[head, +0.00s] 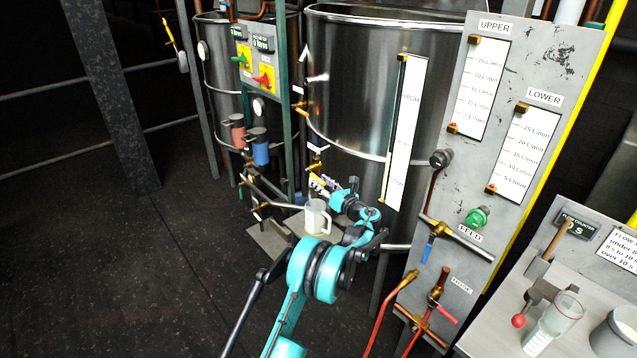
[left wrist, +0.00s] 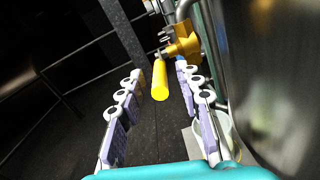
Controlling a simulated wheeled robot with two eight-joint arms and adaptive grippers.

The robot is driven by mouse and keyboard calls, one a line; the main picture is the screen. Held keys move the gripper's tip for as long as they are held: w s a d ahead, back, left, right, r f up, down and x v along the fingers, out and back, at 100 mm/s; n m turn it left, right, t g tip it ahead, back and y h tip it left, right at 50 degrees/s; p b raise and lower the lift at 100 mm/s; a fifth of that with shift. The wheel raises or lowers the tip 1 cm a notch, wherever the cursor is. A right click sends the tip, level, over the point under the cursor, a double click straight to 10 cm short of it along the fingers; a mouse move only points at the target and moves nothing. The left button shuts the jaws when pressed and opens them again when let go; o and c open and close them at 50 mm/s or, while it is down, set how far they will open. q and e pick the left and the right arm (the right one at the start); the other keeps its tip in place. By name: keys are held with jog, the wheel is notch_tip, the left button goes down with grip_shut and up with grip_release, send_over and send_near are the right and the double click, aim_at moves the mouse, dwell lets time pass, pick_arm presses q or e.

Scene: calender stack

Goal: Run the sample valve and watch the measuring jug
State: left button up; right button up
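My left gripper (head: 328,186) is at the front of the large steel tank, by a brass valve (head: 316,166) low on its side. In the left wrist view the gripper (left wrist: 160,74) is open. The valve's yellow handle (left wrist: 160,82) points back between its two fingers, with gaps on both sides. The brass valve body (left wrist: 184,46) is just beyond the fingertips. A pale jug with a handle (head: 316,218) stands upright below the gripper on a grey stand. Its rim shows partly behind the right finger in the left wrist view (left wrist: 233,146). Its fill level cannot be read. My right gripper is not in view.
The steel tank (head: 350,85) is close on the right of the gripper. A gauge panel (head: 470,170) stands further right. A bench (head: 490,325) at bottom right holds a clear measuring vessel (head: 553,322). Dark floor (head: 120,270) at left is clear.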

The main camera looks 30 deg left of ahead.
pick_arm(q)
jog(key=shift+x, duration=0.8)
grip_shut()
jog(key=shift+r, duration=0.15)
